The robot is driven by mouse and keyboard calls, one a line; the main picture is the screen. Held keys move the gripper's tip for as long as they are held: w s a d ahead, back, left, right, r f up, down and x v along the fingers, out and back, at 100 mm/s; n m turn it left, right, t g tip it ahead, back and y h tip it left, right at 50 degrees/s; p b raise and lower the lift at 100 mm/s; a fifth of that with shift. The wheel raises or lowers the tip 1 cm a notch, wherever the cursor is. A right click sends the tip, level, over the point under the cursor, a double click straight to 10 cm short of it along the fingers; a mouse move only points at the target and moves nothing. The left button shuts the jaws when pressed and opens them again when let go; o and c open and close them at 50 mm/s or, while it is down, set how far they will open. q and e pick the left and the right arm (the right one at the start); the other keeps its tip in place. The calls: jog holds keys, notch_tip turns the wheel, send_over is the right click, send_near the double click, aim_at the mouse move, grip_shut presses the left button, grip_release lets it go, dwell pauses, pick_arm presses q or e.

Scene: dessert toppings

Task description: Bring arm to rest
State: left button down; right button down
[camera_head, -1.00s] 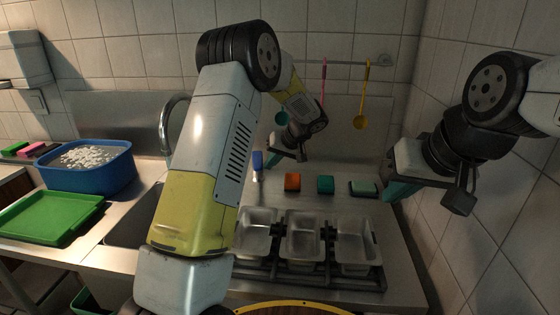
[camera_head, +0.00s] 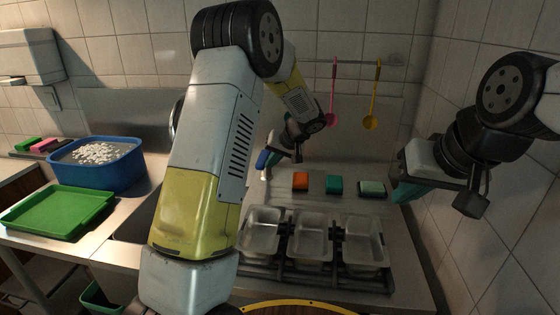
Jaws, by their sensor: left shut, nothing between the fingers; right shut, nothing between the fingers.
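My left arm crosses the middle of the head view, white and yellow with a black joint. Its gripper (camera_head: 272,161) is over the back of the counter, shut and empty, close in the picture to a blue-topped item (camera_head: 262,159). I cannot tell whether they touch. My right gripper (camera_head: 402,192), with teal fingers, hangs at the right beside the tiled wall, shut and empty. Its fingers overlap the view of the counter's right edge.
Metal trays (camera_head: 311,262) sit in a dark rack. Orange (camera_head: 300,181), teal (camera_head: 335,185) and pale green (camera_head: 372,188) blocks lie behind. Pink (camera_head: 332,110) and yellow (camera_head: 371,122) ladles hang above. At left are a blue tub (camera_head: 110,175) and green tray (camera_head: 62,214).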

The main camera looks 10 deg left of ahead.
pick_arm(q)
jog(key=v, duration=0.7)
jog(key=s+a+r+h, duration=0.2)
jog(key=s+r, duration=0.2)
jog(key=s, duration=0.4)
jog(key=s+a+r+h, duration=0.2)
jog(key=s+r, duration=0.2)
jog(key=s, duration=0.4)
jog(key=s+d+r+m+t+h, duration=0.1)
jog(key=s+h, duration=0.3)
jog(key=s, duration=1.2)
jog(key=shift+s+d+r+m+t, duration=0.4)
jog(key=shift+d+r+m, duration=0.2)
jog(key=shift+d+m, duration=0.15)
